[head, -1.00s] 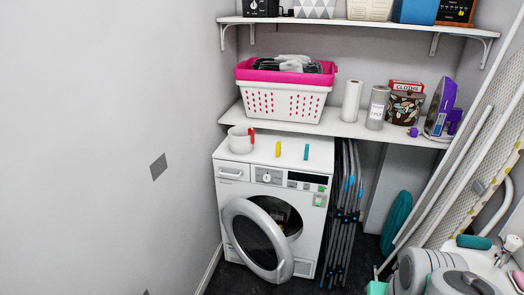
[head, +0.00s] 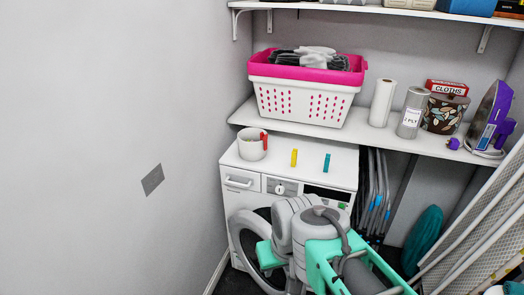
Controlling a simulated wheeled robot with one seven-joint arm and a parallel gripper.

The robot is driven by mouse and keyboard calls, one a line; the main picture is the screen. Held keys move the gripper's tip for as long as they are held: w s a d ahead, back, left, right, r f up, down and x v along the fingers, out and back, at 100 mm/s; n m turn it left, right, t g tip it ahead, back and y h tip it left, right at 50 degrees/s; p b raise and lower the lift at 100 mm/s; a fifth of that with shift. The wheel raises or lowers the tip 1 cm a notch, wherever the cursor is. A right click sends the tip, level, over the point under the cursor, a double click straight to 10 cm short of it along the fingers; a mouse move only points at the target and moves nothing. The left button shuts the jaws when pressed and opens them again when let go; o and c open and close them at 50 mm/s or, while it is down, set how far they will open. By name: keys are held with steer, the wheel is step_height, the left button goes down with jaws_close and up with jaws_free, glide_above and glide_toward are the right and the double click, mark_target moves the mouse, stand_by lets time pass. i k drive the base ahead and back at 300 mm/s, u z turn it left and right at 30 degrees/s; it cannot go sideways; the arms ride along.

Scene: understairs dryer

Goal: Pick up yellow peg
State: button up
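The yellow peg (head: 294,157) stands upright on the white top of the dryer (head: 262,162). A teal peg (head: 327,162) stands to its right, apart from it. A white mug (head: 252,147) stands to the left of the yellow peg, with a red peg (head: 264,141) at its right side; I cannot tell whether the red peg is clipped to it. My grey and teal arm is in front of the dryer's door, below the yellow peg. I cannot make out my gripper's fingertips. Nothing touches the yellow peg.
A shelf (head: 345,137) behind the dryer top holds a pink-rimmed white basket (head: 305,97), a paper roll (head: 383,103), a grey canister (head: 411,112), a patterned tin (head: 444,113) and an iron (head: 490,115). Folded racks (head: 374,190) stand right of the dryer. An ironing board leans at right.

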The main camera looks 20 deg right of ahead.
mark_target(294, 153)
steer(key=z, duration=0.1)
steer(key=i, duration=1.05)
steer(key=z, duration=0.25)
